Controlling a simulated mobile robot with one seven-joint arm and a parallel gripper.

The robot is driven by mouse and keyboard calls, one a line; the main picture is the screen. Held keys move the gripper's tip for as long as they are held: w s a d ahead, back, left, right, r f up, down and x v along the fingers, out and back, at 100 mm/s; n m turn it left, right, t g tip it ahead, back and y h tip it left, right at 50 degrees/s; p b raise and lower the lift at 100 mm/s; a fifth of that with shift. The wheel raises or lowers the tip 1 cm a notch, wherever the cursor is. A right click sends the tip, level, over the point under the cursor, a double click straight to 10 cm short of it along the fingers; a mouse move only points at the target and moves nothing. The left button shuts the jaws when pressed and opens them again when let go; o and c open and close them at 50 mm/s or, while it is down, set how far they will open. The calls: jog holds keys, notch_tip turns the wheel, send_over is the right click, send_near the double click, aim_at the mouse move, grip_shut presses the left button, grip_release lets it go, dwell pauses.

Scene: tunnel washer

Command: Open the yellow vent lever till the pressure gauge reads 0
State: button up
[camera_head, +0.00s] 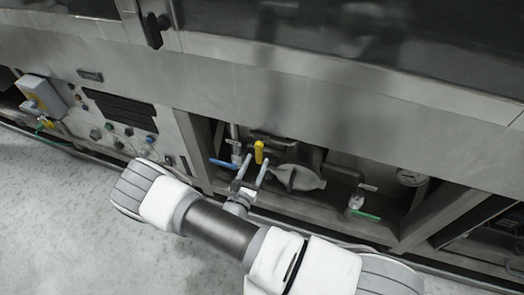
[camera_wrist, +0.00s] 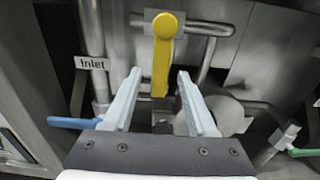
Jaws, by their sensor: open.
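The yellow vent lever (camera_wrist: 161,58) hangs straight down from its round pivot in the wrist view, at the upper middle. It also shows in the head view (camera_head: 259,152), in the open bay under the machine. My gripper (camera_wrist: 158,88) is open, its two pale fingers to the left and right of the lever's lower end. I see no contact between finger and lever. The gripper also shows in the head view (camera_head: 256,168). A round pressure gauge (camera_head: 410,178) sits at the right of the bay; its reading is too small to tell.
A blue lever (camera_wrist: 75,123) lies left of the fingers, by a pipe labelled Inlet (camera_wrist: 91,63). A green lever (camera_head: 365,215) is lower right. Bay frame posts (camera_head: 437,220) and pipes surround the space. The floor (camera_head: 60,220) at left is clear.

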jog(key=b+x, duration=0.1)
jog(key=x, duration=0.5)
jog(key=shift+w, duration=0.1)
jog(key=shift+c, duration=0.3)
grip_shut()
dwell(1.0)
